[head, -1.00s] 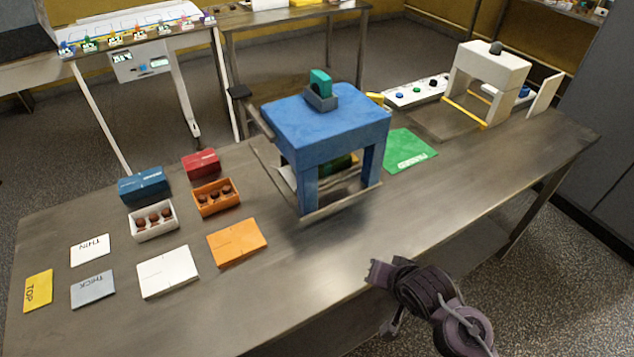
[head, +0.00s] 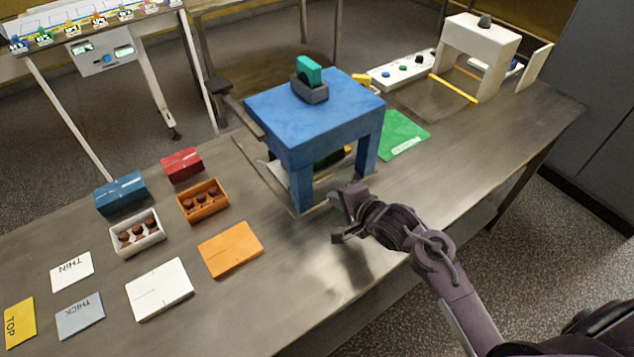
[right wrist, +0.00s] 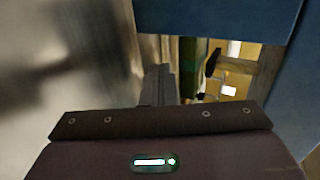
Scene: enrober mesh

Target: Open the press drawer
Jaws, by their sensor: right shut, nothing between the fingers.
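The blue press (head: 315,115) stands on the metal table with a teal block in a grey holder (head: 309,82) on top. Dark and green parts (head: 332,157) show inside. Which part is the drawer is not clear, nor how far it is out. My right gripper (head: 340,210) is shut and empty, just in front of the press's near opening. In the right wrist view its fingers (right wrist: 158,85) point toward the opening beside a blue leg (right wrist: 295,85). My left gripper is not in view.
Left of the press lie chocolate boxes (head: 137,232), blue and red lids (head: 121,193), and flat orange (head: 230,249) and white plates (head: 159,289). A green mat (head: 404,135) lies right of the press. A white arch (head: 478,50) stands farther back. The front right table is clear.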

